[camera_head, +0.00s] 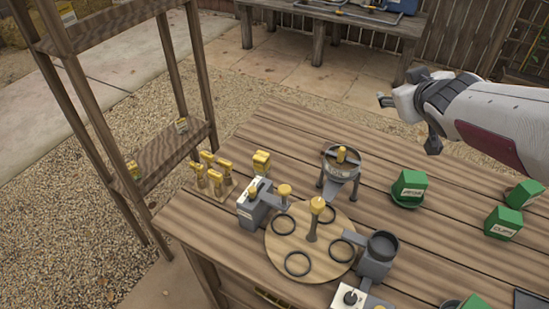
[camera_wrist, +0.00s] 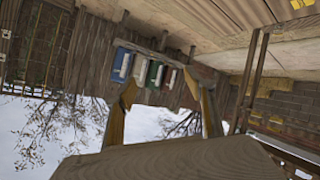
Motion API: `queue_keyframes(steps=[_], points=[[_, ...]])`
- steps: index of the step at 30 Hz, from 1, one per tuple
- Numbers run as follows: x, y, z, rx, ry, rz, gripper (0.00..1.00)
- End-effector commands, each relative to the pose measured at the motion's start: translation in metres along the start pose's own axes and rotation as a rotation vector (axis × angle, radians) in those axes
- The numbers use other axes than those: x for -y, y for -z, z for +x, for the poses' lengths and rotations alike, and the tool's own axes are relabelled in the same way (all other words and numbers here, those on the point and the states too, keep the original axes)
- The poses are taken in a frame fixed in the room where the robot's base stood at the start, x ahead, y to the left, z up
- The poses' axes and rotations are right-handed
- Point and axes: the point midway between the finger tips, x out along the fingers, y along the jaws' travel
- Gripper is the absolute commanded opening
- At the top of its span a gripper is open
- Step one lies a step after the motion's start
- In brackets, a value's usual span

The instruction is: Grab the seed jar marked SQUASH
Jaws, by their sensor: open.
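Several green box-shaped jars with pale labels stand on the right part of the wooden table: one on a round green base (camera_head: 411,187), one (camera_head: 503,223) farther right, one (camera_head: 524,193) at the right edge, and one (camera_head: 474,302) cut off at the bottom. Their labels are too small for me to tell which reads SQUASH. My gripper (camera_head: 408,107) is above the table's far right side, apart from every jar. In the wrist view its two fingers (camera_wrist: 165,98) are spread, with nothing between them.
A round wooden board (camera_head: 300,262) with dark rings carries a yellow-topped post. A grey funnel-like stand (camera_head: 341,172), grey devices and yellow-topped pieces (camera_head: 214,178) are nearby. A wooden shelf (camera_head: 165,155) stands left. A bench (camera_head: 340,17) is behind; the table's far right is clear.

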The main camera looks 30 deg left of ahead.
Motion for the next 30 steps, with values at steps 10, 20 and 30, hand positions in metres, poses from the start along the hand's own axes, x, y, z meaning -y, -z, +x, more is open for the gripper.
queue_keyframes(steps=[10, 20, 30], points=[[0.088, 0.043, 0.071, -0.155, 0.176, -0.134, 0.54], [0.195, 0.063, 0.117, -0.29, 0.382, -0.245, 0.54], [0.31, 0.038, 0.144, -0.368, 0.621, -0.301, 0.54]])
